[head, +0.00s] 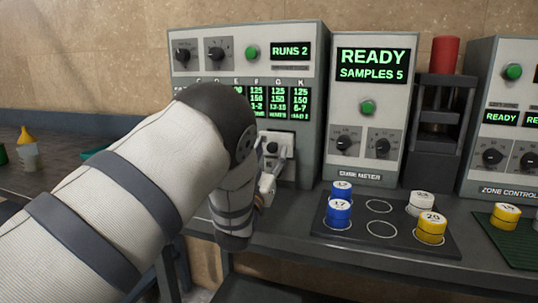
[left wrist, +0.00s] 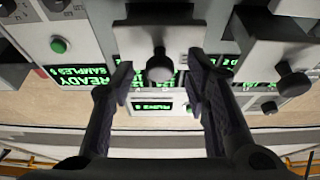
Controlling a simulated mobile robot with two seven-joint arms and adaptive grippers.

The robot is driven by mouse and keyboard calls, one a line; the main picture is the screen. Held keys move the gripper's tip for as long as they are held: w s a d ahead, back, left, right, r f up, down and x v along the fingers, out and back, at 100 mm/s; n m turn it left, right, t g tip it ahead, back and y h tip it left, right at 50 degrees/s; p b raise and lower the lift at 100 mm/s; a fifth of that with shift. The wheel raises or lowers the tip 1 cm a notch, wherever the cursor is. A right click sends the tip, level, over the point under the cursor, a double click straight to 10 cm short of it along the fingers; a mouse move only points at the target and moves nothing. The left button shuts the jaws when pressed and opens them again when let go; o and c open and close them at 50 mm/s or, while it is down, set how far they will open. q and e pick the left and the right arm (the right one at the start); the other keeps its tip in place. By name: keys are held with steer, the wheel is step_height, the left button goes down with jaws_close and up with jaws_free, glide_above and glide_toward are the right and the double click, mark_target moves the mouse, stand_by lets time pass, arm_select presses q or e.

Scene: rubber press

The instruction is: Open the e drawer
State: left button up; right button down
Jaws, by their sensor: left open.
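My left gripper (left wrist: 160,62) is open in the left wrist view, with one dark finger on each side of a dark round knob (left wrist: 158,70). The fingers look apart from the knob. In the head view my left arm covers much of the left machine (head: 248,32) and most of the gripper. A pale drawer front (head: 288,142) with a dark knob shows just right of my wrist. I cannot tell whether it is the e drawer. My right gripper is not in view.
Right of the left machine stands a meter unit (head: 370,90) reading READY, SAMPLES 5. A dark tray (head: 350,240) holds blue, white and yellow pucks. A press with a red top (head: 445,54) stands behind. Another knob (left wrist: 293,82) is close right of the fingers in the wrist view.

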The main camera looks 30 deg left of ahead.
arm_select(q)
steer(key=s+d, duration=0.3)
steer(key=s, duration=0.9)
steer(key=shift+s+f, duration=0.2)
steer(key=shift+s, duration=0.2)
steer(key=shift+f, duration=0.1)
